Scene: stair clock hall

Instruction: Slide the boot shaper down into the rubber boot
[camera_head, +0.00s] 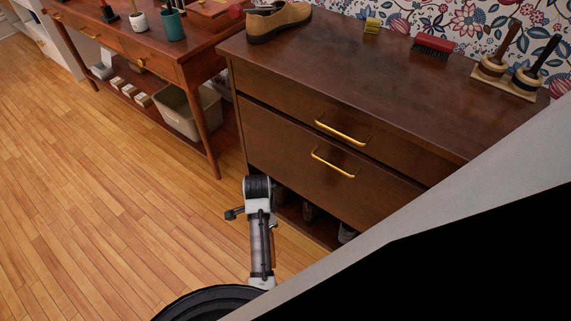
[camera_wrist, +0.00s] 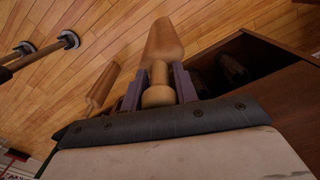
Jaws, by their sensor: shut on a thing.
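My gripper (camera_wrist: 158,82) shows in the wrist view, its two dark fingers shut on a pale wooden boot shaper (camera_wrist: 163,42). A round knob of the shaper sits between the fingers, and its wider body extends beyond the fingertips over the wooden floor. A second slim wooden piece (camera_wrist: 102,87) shows to the left of the fingers; I cannot tell whether it belongs to the shaper. I cannot make out the gripper or the shaper in the head view. No rubber boot can be made out in either view.
A dark wooden cabinet (camera_head: 290,150) with brass-handled drawers has an open lower bay holding dark footwear (camera_head: 309,212). On its top are a brown shoe (camera_head: 280,20), a red brush (camera_head: 433,46) and a brush stand (camera_head: 506,82). A side table (camera_head: 150,52) stands left; open floor (camera_head: 100,200) lies in front.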

